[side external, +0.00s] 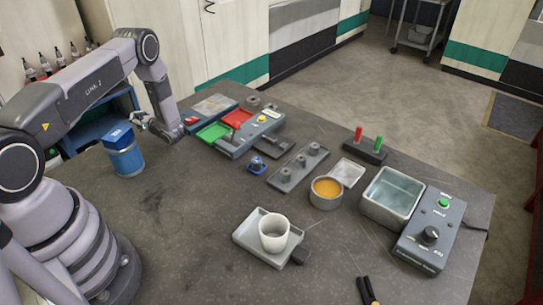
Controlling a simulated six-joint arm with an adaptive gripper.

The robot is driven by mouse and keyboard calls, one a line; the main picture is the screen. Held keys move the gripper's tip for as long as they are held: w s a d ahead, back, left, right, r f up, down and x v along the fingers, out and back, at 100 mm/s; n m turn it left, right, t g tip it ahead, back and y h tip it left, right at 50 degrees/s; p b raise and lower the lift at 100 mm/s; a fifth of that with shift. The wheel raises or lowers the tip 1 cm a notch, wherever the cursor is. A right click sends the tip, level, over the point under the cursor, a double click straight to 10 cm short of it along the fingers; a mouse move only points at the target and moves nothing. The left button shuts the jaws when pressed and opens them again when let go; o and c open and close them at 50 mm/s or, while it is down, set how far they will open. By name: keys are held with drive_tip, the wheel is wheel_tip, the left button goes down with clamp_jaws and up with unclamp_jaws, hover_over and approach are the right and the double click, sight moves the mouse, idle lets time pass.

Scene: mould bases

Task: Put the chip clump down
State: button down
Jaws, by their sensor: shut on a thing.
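My gripper (143,121) is at the left of the table, just above and to the right of the blue canister (125,160). It is small in this view and partly blends with the arm's wrist. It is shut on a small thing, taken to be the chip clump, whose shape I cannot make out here. I cannot tell whether the held thing touches the canister.
A tray with a white cup (273,234) is front centre. A round orange-filled pot (326,190), a metal basin (390,195) and a control box (430,235) are at right. The left front table is clear.

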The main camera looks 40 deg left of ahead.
drive_tip(key=shift+f, duration=1.45)
drive_tip(key=c, duration=0.6)
unclamp_jaws()
drive_tip(key=shift+f, duration=0.1)
